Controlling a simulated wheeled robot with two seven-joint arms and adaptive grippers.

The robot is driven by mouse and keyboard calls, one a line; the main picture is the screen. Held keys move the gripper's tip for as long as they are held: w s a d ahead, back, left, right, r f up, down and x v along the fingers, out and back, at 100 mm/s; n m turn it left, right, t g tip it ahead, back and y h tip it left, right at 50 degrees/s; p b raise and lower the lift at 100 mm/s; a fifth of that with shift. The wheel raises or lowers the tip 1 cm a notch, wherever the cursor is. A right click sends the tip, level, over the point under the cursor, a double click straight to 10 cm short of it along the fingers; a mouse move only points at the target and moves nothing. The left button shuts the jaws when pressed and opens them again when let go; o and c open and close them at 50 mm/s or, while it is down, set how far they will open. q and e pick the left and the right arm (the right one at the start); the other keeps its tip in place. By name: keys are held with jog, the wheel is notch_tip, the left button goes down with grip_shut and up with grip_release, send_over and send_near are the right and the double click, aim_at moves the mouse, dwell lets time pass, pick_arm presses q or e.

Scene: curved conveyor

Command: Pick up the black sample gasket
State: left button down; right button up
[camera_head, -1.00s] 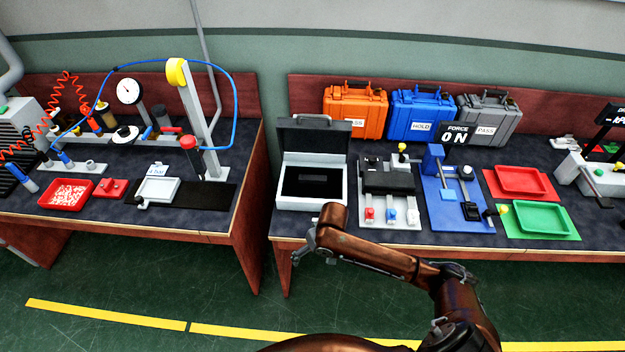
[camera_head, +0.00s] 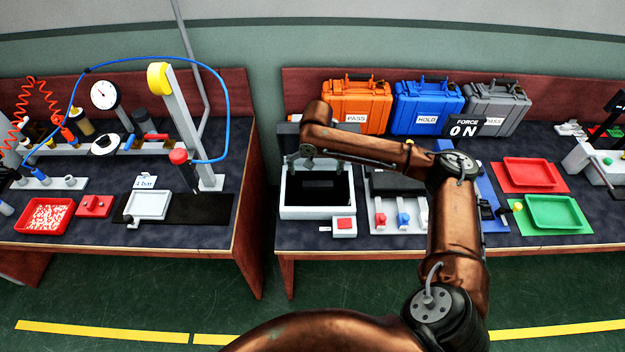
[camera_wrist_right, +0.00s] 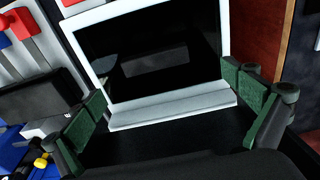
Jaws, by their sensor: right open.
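A white-rimmed open case (camera_head: 290,211) with a black inside stands at the left end of the right bench. A faint dark grey rectangle (camera_wrist_right: 155,63) lies on its black inside in the right wrist view; it may be the black sample gasket, but I cannot tell for sure. My right gripper (camera_head: 300,157) is above the back left part of the case. My left gripper is not in view.
My right arm covers part of the case's dark lid and the grey fixture. A small box with a red top (camera_head: 344,224) stands in front of the case. A red tray (camera_head: 530,173) and a green tray (camera_head: 553,213) are at right. Orange, blue and grey cases line the back.

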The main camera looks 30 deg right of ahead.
aim_at(318, 183)
jog(key=shift+s+d+f, duration=0.15)
jog(key=shift+f, duration=0.25)
jog(key=shift+s+d+f, duration=0.1)
jog(key=shift+s+f, duration=0.05)
jog(key=shift+f, duration=0.25)
jog(key=shift+w+d+f+b, duration=0.15)
jog(key=shift+f+b, duration=0.1)
jog(key=shift+f, duration=0.3)
jog(key=shift+w+d+f+b, duration=0.1)
jog(key=shift+f+b, duration=0.15)
jog(key=shift+f, duration=0.3)
notch_tip(318, 183, down, 3)
jog(key=shift+w+f+b, duration=0.1)
jog(key=shift+w+b, duration=0.05)
jog(key=shift+b, duration=0.3)
jog(key=c, duration=1.2)
jog(key=shift+r, duration=0.2)
jog(key=shift+c, duration=0.2)
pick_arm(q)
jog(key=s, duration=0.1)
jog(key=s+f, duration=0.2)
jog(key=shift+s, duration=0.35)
pick_arm(e)
jog(key=shift+r, duration=0.1)
